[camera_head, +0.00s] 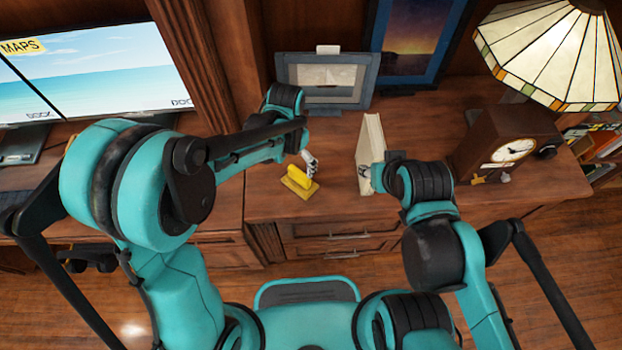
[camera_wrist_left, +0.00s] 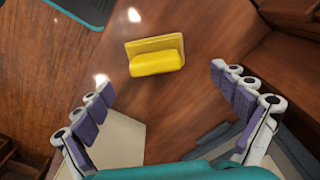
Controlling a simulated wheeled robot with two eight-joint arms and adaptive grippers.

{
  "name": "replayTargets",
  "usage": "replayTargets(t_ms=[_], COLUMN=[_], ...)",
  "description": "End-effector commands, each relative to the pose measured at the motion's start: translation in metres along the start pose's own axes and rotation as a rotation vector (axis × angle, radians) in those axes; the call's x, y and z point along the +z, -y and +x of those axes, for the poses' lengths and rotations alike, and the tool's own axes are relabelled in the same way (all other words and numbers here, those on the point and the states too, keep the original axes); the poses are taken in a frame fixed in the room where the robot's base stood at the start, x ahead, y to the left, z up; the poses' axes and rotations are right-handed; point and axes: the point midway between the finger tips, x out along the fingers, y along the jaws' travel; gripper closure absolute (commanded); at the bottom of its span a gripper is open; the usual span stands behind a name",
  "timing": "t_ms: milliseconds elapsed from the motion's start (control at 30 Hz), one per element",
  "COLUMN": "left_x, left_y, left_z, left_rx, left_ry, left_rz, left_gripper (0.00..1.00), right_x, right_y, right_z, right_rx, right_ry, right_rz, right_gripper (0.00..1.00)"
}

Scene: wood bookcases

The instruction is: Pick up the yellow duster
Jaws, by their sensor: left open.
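The yellow duster (camera_head: 299,183) lies on the wooden cabinet top, near its front edge, in the head view. It has a flat base and a raised grip. In the left wrist view the duster (camera_wrist_left: 156,56) lies ahead of the fingertips, between their lines and apart from both. My left gripper (camera_head: 310,163) is just behind and above the duster. In the left wrist view the left gripper (camera_wrist_left: 162,95) is open with nothing between its fingers. My right gripper (camera_head: 366,172) is at a pale upright book (camera_head: 371,143); whether its fingers are open is unclear.
A framed picture (camera_head: 325,80) and a blue-framed picture (camera_head: 414,35) stand at the back. A wooden clock (camera_head: 505,145) and a stained-glass lamp (camera_head: 550,55) stand at the right. A monitor (camera_head: 95,70) is at the left. Drawers (camera_head: 340,244) are below the cabinet top.

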Motion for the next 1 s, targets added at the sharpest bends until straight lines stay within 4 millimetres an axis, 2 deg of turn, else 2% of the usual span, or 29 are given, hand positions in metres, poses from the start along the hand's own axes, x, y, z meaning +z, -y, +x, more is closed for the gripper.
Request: replayTargets(t_ms=[100,467,700,967,1000], left_x=[-0.005,-0.006,-0.007,-0.007,-0.007], left_y=[-0.004,-0.005,-0.006,-0.006,-0.006], left_z=[0.012,0.049,0.086,0.089,0.089], left_rx=[0.008,0.010,0.009,0.009,0.009], left_ry=[0.020,0.022,0.022,0.022,0.022], left_rz=[0.027,0.030,0.029,0.029,0.029], left_gripper=[0.03,0.03,0.03,0.03,0.09], right_x=[0.000,0.009,0.020,0.020,0.020], right_y=[0.000,0.000,0.000,0.000,0.000], right_z=[0.001,0.013,0.028,0.028,0.028], right_rx=[0.000,0.000,0.000,0.000,0.000], right_ry=[0.000,0.000,0.000,0.000,0.000], right_rz=[0.000,0.000,0.000,0.000,0.000], right_gripper=[0.59,0.59,0.59,0.59,0.59])
